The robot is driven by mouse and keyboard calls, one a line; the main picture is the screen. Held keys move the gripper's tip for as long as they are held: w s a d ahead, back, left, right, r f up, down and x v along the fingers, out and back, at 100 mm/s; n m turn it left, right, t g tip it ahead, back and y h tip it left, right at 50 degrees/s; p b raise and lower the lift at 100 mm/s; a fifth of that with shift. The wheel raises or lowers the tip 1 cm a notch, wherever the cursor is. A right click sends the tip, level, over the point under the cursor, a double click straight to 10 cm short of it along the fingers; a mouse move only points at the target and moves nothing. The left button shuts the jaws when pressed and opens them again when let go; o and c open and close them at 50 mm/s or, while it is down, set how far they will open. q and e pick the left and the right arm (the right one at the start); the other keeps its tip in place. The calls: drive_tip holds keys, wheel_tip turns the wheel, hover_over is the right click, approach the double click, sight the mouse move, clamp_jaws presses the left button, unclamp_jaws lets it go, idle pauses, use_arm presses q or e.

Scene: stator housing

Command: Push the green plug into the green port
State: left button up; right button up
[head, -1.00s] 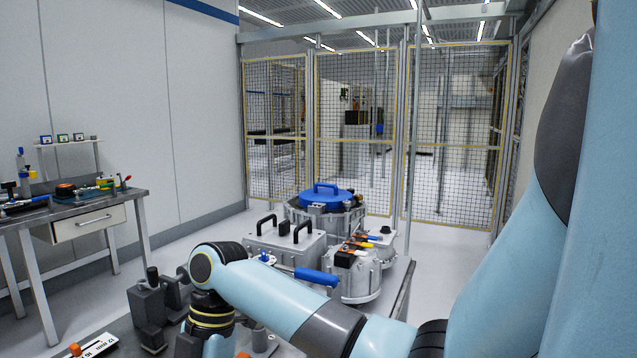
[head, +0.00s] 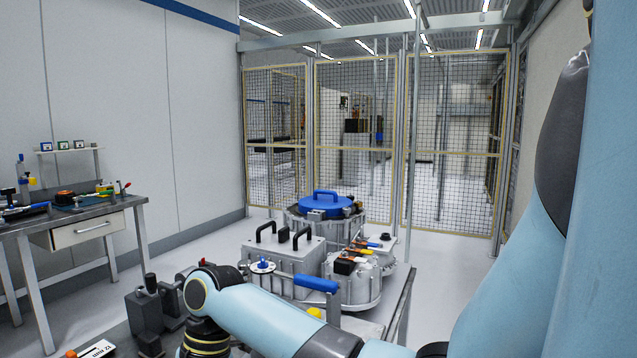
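I cannot make out the green plug or the green port in the head view. A round grey housing (head: 350,286) stands on the table, with an orange connector (head: 357,258) and a black block (head: 345,267) on top. Behind it is a dark connector with a blue end (head: 377,246). My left gripper is not in view.
A grey box (head: 285,258) with black handles, a blue-lidded housing (head: 325,203) and a blue lever (head: 317,283) crowd the table. Dark fixture blocks (head: 147,310) stand at the lower left. A workbench (head: 70,230) with tools is at left, and mesh fencing (head: 355,140) behind.

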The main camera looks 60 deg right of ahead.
drive_tip(key=shift+p, duration=0.4)
idle(0.4)
clamp_jaws()
drive_tip(key=shift+o, duration=0.6)
unclamp_jaws()
